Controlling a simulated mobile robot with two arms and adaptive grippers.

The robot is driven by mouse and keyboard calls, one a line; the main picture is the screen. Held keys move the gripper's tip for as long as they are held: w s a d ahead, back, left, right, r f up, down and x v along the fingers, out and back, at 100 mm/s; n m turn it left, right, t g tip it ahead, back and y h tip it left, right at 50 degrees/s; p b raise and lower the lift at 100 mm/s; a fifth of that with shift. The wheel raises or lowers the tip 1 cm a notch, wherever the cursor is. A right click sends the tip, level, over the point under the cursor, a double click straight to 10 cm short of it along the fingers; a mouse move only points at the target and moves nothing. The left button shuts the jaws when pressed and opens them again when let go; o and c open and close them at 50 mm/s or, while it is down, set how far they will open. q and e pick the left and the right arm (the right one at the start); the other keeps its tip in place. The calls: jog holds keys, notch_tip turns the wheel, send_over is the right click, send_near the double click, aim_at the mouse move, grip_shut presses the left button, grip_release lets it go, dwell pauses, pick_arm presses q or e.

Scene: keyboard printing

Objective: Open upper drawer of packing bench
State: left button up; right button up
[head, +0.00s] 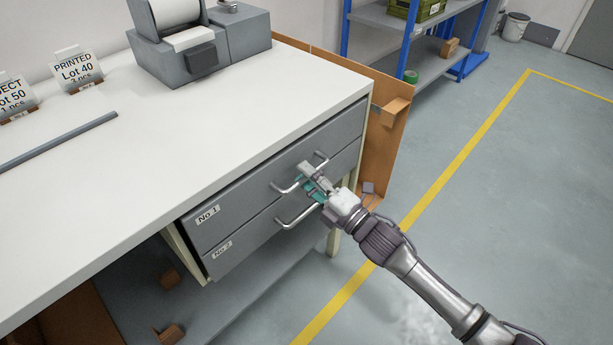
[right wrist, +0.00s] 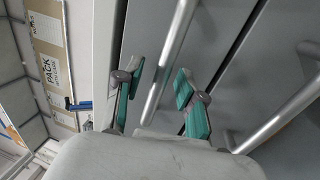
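The packing bench (head: 130,165) has two grey drawers on its front. The upper drawer (head: 245,190), labelled No 1, looks shut flush with the bench. Its silver bar handle (head: 285,188) is partly hidden by my right gripper (head: 312,183). In the right wrist view, my right gripper (right wrist: 158,82) has its teal-padded fingers apart. The upper handle (right wrist: 167,65) runs between them, with visible gaps; contact cannot be seen. The lower drawer (head: 240,250), labelled No 2, is also shut, and its handle (head: 298,219) is just below the gripper. My left gripper is out of view.
A grey label printer (head: 195,50) and lot signs (head: 77,78) stand on the bench top. Blue-framed shelving (head: 345,30) is behind. Open floor (head: 500,200) lies in front and to the right.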

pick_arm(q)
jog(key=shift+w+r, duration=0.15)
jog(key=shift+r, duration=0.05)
pick_arm(e)
jog(key=shift+w+a, duration=0.1)
jog(key=shift+c, duration=0.2)
grip_shut()
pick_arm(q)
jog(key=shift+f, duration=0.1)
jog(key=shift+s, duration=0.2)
